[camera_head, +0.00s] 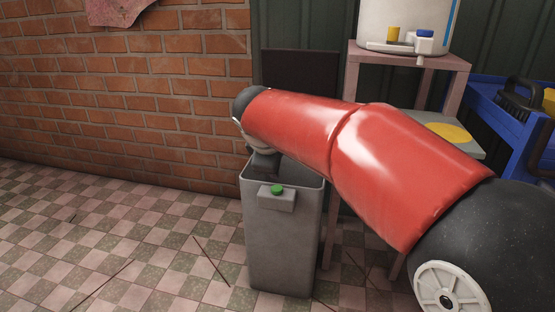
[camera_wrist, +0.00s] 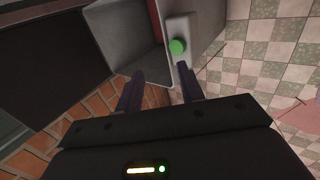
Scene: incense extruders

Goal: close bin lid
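A tall grey bin (camera_head: 283,240) stands on the tiled floor in the head view. Its open top faces up, and a green button (camera_head: 277,189) sits on a small box on its front. A dark flat panel, which looks like the raised lid (camera_head: 300,70), stands upright behind the bin; my arm hides its lower part. In the wrist view the lid (camera_wrist: 48,52) is at the left and the open bin (camera_wrist: 122,38) is at the top. My gripper (camera_wrist: 160,86) has its two fingers apart with nothing between them. In the head view it is mostly hidden, near the bin's rim.
A brick wall (camera_head: 180,100) runs behind and left of the bin. A pinkish stand (camera_head: 463,63) with a white container (camera_head: 405,20) is to the right, beside a blue cart (camera_head: 500,110). The checkered floor (camera_head: 130,240) left of the bin is mostly clear, with a few thin sticks.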

